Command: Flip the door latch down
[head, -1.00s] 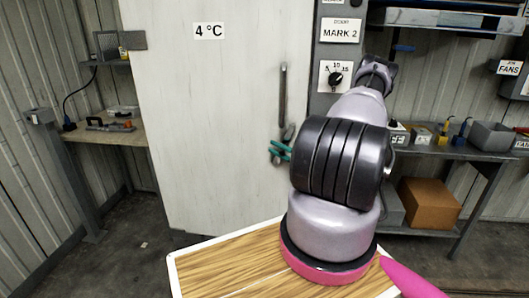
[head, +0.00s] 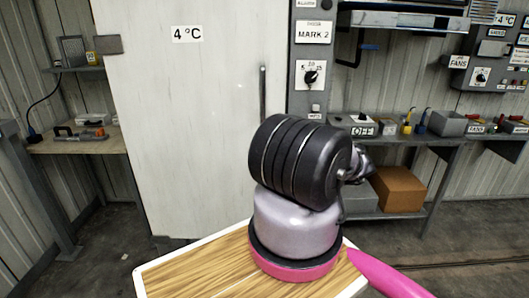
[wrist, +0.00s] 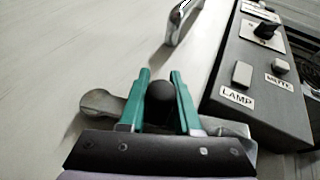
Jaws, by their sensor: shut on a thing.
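The large white door (head: 185,130) stands ahead of me, marked 4 °C. In the wrist view, my gripper (wrist: 160,80) is at the door face, its teal fingers on either side of the latch's round black knob (wrist: 160,91), and it is shut on it. A rounded grey metal end of the latch (wrist: 100,103) shows left of the fingers. The rest of the latch is hidden behind the gripper. In the head view my arm hides both gripper and latch.
A vertical door handle (head: 263,95) is above the latch; its lower end (wrist: 178,22) shows in the wrist view. A dark control panel (wrist: 260,80) with LAMP and MUTE buttons stands close right of my fingers. A shelf (head: 400,140) with boxes is further right.

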